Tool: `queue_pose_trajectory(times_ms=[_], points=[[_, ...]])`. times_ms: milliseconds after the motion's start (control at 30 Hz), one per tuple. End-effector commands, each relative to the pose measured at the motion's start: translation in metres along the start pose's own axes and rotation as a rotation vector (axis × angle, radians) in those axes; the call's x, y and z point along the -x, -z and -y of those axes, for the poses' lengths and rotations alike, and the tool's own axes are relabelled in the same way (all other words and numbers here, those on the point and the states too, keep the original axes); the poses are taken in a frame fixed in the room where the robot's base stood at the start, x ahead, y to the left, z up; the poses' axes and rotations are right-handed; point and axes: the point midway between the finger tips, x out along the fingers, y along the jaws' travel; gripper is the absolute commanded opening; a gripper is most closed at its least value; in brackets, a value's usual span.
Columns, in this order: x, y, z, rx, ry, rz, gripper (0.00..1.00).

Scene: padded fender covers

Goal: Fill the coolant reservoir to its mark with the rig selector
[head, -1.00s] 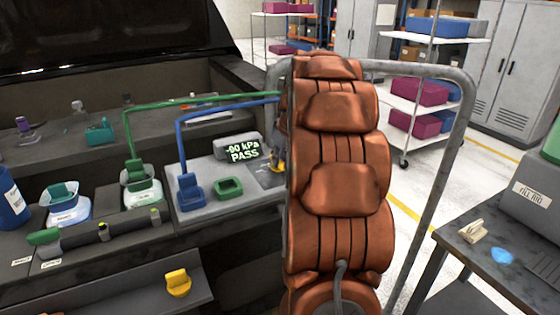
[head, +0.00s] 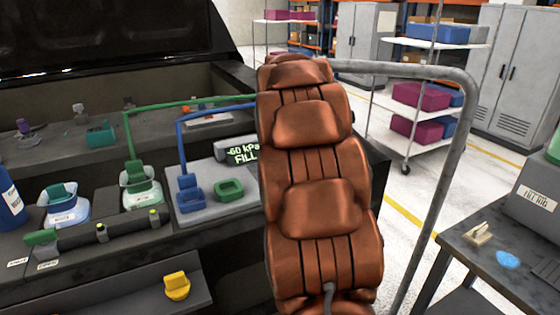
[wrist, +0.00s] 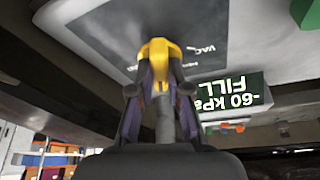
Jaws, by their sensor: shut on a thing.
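My gripper (wrist: 160,88) is shut on the yellow selector lever (wrist: 158,50) of the rig in the wrist view. My arm hides the gripper and lever in the head view. The rig (head: 205,212) is a grey panel whose display (head: 242,152) reads "-60 kPa FILL"; the display (wrist: 228,95) appears upside down in the wrist view. A green hose (head: 185,101) runs to a green fitting on a translucent reservoir (head: 141,196) with pale green in its lower part. A blue hose (head: 212,112) ends at a blue fitting on the rig. The reservoir's mark is too small to read.
A second reservoir (head: 62,210) with bluish contents and a green cap stands to the left. A yellow cap (head: 177,286) lies on the front ledge.

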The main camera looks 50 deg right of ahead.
Motion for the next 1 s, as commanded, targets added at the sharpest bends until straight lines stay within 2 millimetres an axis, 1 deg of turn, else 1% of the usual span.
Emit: queue_pose_trajectory(times_ms=[267, 300, 500, 533, 833, 933, 1000], points=[[0.001, 0.001, -0.001, 0.0, -0.001, -0.002, 0.0], [0.001, 0.001, -0.001, 0.0, -0.001, -0.002, 0.2], [0.0, 0.0, 0.0, 0.001, -0.001, -0.001, 0.4], [0.0, 0.0, 0.0, 0.001, -0.001, -0.001, 0.42], [0.002, 0.0, 0.0, 0.001, 0.0, -0.001, 0.42], [0.008, 0.001, 0.0, 0.002, 0.0, -0.003, 0.42], [0.016, 0.001, 0.0, 0.002, 0.0, -0.004, 0.42]])
